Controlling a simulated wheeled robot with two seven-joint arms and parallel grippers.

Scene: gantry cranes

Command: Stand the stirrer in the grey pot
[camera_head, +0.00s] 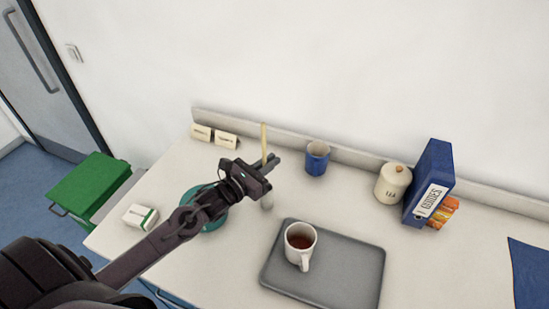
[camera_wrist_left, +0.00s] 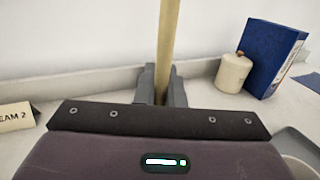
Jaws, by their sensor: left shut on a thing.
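My left gripper (camera_head: 268,165) is shut on the stirrer (camera_head: 264,140), a pale wooden stick that stands about upright above the worktop. In the left wrist view the stirrer (camera_wrist_left: 168,40) rises from between the fingers (camera_wrist_left: 162,85). A small pale grey shape (camera_head: 267,201) shows just below the gripper; I cannot tell whether it is the stirrer's lower end or part of a pot. No grey pot shows clearly. A blue pot (camera_head: 317,160) stands at the back, right of the gripper and apart from it. My right gripper is not in view.
A grey tray (camera_head: 345,270) holds a mug of brown drink (camera_head: 299,245). A teal bowl (camera_head: 215,222) is partly under my left arm. A lidded tea jar (camera_head: 392,184) and blue binder (camera_head: 432,180) stand right. Name cards (camera_head: 226,141) and a white box (camera_head: 139,216) lie left.

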